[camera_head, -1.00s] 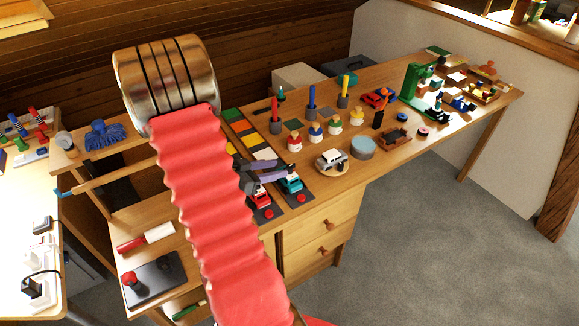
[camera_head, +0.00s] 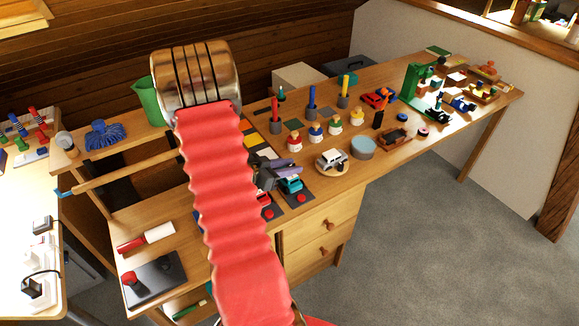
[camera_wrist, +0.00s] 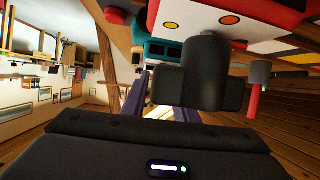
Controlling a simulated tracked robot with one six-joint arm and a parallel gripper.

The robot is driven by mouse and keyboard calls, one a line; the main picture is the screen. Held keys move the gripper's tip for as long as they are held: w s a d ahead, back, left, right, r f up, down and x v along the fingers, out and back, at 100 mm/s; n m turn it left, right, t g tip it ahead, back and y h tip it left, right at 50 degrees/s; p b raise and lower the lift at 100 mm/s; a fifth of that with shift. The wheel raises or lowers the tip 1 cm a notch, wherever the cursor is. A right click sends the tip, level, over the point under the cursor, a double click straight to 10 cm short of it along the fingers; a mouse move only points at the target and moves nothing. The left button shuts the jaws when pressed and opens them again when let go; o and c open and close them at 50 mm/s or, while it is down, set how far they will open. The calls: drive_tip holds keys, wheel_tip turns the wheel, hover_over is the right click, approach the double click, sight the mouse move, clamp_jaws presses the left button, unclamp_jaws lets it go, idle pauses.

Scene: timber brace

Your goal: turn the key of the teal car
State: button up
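The teal car (camera_head: 291,185) sits on a dark strip near the desk's front edge, beside a red car (camera_head: 264,199) that my arm partly hides. My gripper (camera_head: 296,168) is just behind and above the teal car, its two purple fingers apart with nothing clear between them. In the wrist view the teal car (camera_wrist: 153,52) shows beyond the fingers, partly covered by a dark grey shape. I cannot make out its key or tell whether a finger touches the car. The red car also shows in the wrist view (camera_wrist: 225,18).
A white toy car (camera_head: 331,159) on a round wooden base and a blue-grey round tin (camera_head: 363,147) stand to the right. Several peg figures and pen holders stand behind them. A green jug (camera_head: 148,100) is left of my arm.

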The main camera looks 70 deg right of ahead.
clamp_jaws()
drive_tip(key=shift+m+g, duration=0.3)
drive_tip(key=shift+g, duration=0.1)
drive_tip(key=shift+m+g+y, duration=1)
drive_tip(key=shift+m+y, duration=0.1)
drive_tip(key=shift+m, duration=0.1)
drive_tip(key=shift+o, duration=1.3)
unclamp_jaws()
drive_tip(key=shift+w+a+r, duration=0.1)
drive_tip(key=shift+w, duration=0.05)
drive_tip(key=v, duration=1.3)
drive_tip(key=shift+w+a+r, duration=0.1)
drive_tip(key=shift+w, duration=0.1)
